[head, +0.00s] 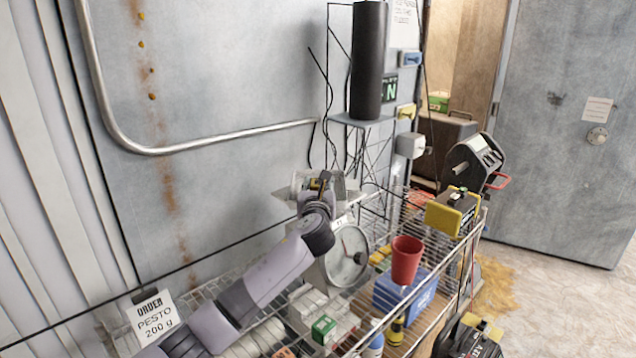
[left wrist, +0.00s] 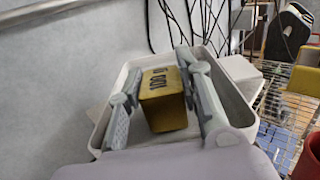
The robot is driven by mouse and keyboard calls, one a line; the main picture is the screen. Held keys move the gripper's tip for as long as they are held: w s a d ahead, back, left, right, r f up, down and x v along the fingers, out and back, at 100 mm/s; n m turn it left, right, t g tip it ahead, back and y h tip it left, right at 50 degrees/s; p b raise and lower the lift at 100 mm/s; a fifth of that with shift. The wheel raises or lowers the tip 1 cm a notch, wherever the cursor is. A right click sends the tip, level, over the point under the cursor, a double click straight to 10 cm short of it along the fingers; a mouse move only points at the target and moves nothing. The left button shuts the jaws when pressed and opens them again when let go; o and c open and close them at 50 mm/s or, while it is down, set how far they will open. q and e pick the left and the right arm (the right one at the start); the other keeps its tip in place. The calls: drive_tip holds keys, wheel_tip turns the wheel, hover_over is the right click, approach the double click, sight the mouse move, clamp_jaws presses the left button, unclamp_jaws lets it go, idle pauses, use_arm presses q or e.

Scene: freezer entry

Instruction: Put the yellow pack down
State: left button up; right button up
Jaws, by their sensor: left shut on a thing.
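The yellow pack (left wrist: 163,108), a small block with dark print, sits between the two fingers of my left gripper (left wrist: 157,75) in the left wrist view. The gripper is shut on it. Both are over the pale, rimmed pan (left wrist: 238,98) of a scale; I cannot tell whether the pack touches the pan floor. In the head view my left gripper (head: 322,183) is at the scale pan (head: 283,192), above the round dial (head: 347,254), and mostly hides the pack. My right gripper is not in view.
A wire shelf cart holds a red cup (head: 406,261), a blue box (head: 404,291) and white and green cartons (head: 323,328). A black cylinder (head: 368,60) stands behind the scale. An order card reading pesto 200 g (head: 154,317) is at the lower left.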

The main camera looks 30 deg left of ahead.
use_arm(q)
drive_tip(key=shift+f, duration=0.1)
drive_tip(key=o, duration=1.2)
drive_tip(key=shift+s, duration=0.1)
drive_tip(key=b+v, duration=0.2)
drive_tip(key=v, duration=1)
drive_tip(key=shift+b, duration=0.35)
